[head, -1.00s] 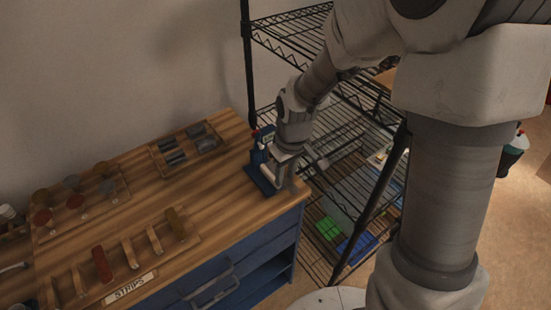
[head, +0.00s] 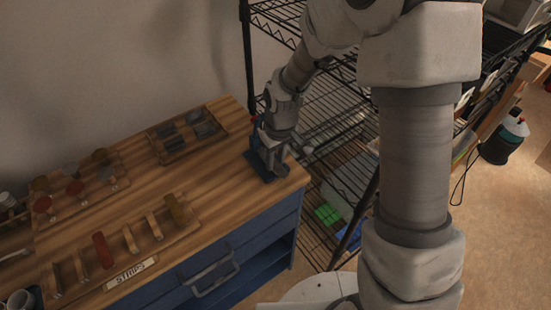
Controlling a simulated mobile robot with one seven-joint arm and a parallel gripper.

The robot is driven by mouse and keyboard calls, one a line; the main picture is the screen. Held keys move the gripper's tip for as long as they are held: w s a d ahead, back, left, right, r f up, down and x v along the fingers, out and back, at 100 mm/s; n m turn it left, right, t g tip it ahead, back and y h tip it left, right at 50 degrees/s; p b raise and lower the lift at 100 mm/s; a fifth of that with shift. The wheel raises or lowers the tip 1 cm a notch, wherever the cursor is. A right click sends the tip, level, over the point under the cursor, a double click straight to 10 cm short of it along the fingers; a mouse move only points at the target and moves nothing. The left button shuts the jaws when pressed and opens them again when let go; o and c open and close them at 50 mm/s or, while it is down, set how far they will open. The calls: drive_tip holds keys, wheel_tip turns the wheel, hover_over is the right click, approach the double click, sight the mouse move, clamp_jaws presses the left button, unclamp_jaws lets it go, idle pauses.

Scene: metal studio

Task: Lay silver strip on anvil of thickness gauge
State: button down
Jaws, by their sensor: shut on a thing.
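The thickness gauge (head: 257,166) is a small dark blue device with a flat base, standing at the right end of the wooden bench. My gripper (head: 275,163) is over the gauge, pointing down, and covers much of it. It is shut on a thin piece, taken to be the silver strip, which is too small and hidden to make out. The anvil is hidden behind my gripper, so I cannot tell whether the strip touches it.
A strips tray (head: 118,268) with several coloured strips lies at the bench front. Behind it are a board of round samples (head: 120,185) and a tray of grey blocks (head: 158,147). A black wire shelf (head: 325,120) stands close to the right of the bench.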

sight(279, 168)
drive_tip(key=c, duration=0.6)
unclamp_jaws()
drive_tip(key=shift+c, duration=0.2)
drive_tip(key=shift+r, duration=0.1)
wheel_tip(279, 168, up, 12)
drive_tip(key=s+p, duration=0.1)
drive_tip(key=p, duration=0.1)
drive_tip(key=s+d+r+m+t, duration=0.2)
drive_tip(key=s+d+r, duration=0.4)
drive_tip(key=s, duration=0.3)
drive_tip(key=s+d+r+m+t, duration=0.2)
drive_tip(key=s+d+r+m, duration=0.2)
drive_tip(key=s+d+r, duration=0.2)
wheel_tip(279, 168, up, 2)
drive_tip(key=s, duration=0.2)
drive_tip(key=shift+s+d+m+h, duration=0.25)
drive_tip(key=shift+s+m+h, duration=0.1)
drive_tip(key=shift+m+h, duration=0.05)
drive_tip(key=shift+r, duration=0.1)
